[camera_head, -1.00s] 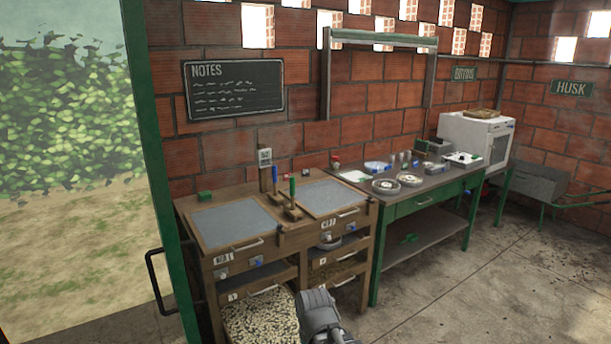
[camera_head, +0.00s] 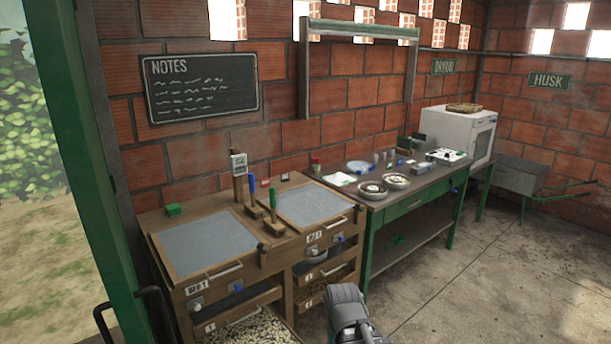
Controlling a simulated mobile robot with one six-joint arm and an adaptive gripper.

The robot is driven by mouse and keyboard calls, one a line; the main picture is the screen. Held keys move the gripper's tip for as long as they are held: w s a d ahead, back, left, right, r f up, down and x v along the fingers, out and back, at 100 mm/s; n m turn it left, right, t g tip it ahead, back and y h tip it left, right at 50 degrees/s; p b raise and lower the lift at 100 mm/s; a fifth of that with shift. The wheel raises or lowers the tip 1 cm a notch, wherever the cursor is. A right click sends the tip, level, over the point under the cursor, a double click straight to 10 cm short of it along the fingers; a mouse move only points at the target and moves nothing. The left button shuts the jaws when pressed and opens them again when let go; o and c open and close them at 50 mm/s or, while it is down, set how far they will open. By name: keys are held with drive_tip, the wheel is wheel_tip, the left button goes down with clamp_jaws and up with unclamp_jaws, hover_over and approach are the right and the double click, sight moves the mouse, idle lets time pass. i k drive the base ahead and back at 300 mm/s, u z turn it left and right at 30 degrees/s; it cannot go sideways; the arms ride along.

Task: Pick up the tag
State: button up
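I cannot make out the tag for certain. Small white labels sit on the fronts of the wooden bench (camera_head: 150,222), a left label (camera_head: 196,287) and a right label (camera_head: 314,236). Small blue tag-like pieces hang by the drawers, one at the left (camera_head: 236,286) and one at the right (camera_head: 340,237). A grey part of my arm (camera_head: 348,308) shows at the bottom centre, in front of the bench. My gripper's fingers are not in view.
Blue and green handled tools (camera_head: 252,198) stand between two grey trays. A green table (camera_head: 412,202) with bowls (camera_head: 372,190) stands to the right, then a white machine (camera_head: 462,135) and a wheelbarrow (camera_head: 525,178). A green post (camera_head: 88,190) is at left. Concrete floor (camera_head: 440,285) at front right is clear.

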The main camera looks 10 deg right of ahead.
sight(284, 177)
drive_tip(key=z, duration=0.5)
drive_tip(key=i, duration=2.2)
drive_tip(key=u, duration=0.35)
